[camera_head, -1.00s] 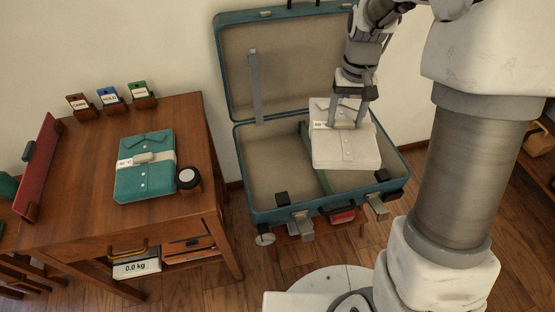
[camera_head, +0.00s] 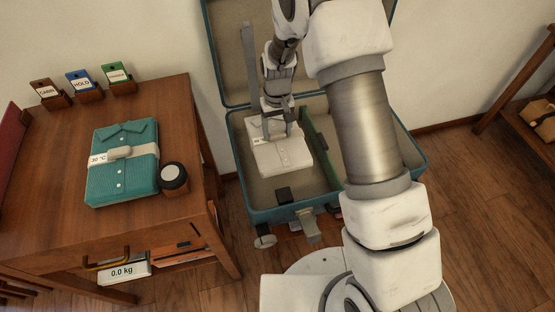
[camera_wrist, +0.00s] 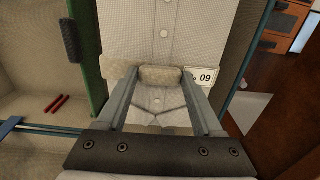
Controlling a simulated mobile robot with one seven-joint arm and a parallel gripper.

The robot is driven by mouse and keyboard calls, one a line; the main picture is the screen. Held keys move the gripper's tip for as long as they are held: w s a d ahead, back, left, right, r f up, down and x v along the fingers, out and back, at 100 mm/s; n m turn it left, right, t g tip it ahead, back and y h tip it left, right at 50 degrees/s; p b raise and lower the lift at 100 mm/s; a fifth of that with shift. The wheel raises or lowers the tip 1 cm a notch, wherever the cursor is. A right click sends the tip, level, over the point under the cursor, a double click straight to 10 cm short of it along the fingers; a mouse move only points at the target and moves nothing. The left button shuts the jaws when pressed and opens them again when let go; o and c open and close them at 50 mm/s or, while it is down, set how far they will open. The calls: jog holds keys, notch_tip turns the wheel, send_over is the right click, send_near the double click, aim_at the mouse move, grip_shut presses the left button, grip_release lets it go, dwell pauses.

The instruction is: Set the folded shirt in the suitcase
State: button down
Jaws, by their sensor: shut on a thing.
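A white folded shirt (camera_head: 283,156) with a band and a small tag is in my gripper (camera_head: 279,132). My gripper is shut on the band's raised grip, which shows between the fingers in the wrist view (camera_wrist: 160,76). The shirt is within the left compartment of the open teal suitcase (camera_head: 262,214), left of a green divider (camera_head: 322,150). I cannot tell whether it touches the suitcase floor. A teal folded shirt (camera_head: 124,180) with a similar band lies on the wooden desk.
The wooden desk (camera_head: 60,215) stands left of the suitcase and holds a black round knob-like object (camera_head: 173,178) and several tag holders at the back. A scale display (camera_head: 124,272) reads 0.0 kg. Two red sticks (camera_wrist: 57,104) lie in the suitcase's other compartment.

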notch_tip(320, 180, down, 9)
jog(key=b, duration=0.2)
jog(key=shift+b, duration=0.35)
jog(key=shift+f, duration=0.15)
jog(key=shift+f, duration=0.15)
jog(key=shift+c, duration=0.2)
grip_release()
